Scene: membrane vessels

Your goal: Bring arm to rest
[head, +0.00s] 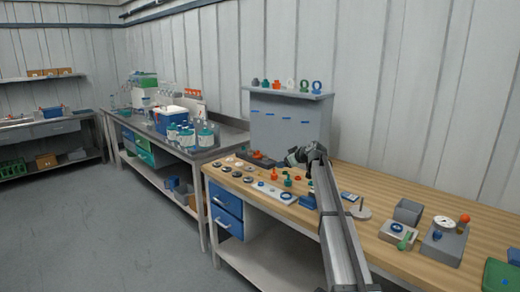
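My arm (338,225) reaches from the bottom of the head view up over the wooden workbench (385,200). It bends at a dark joint near the bench's back edge. My gripper (258,159) appears as a small dark shape pointing left, low over the back left of the bench. It is too small to tell whether its fingers are open or shut, or whether it holds anything.
Small round parts and green and orange fittings lie around a pale plate (273,193) on the bench's left part. A grey panel with a shelf (290,96) stands behind. A grey box (407,212) and a gauge block (444,240) stand at right. A steel bench (225,138) with bottles stands at left.

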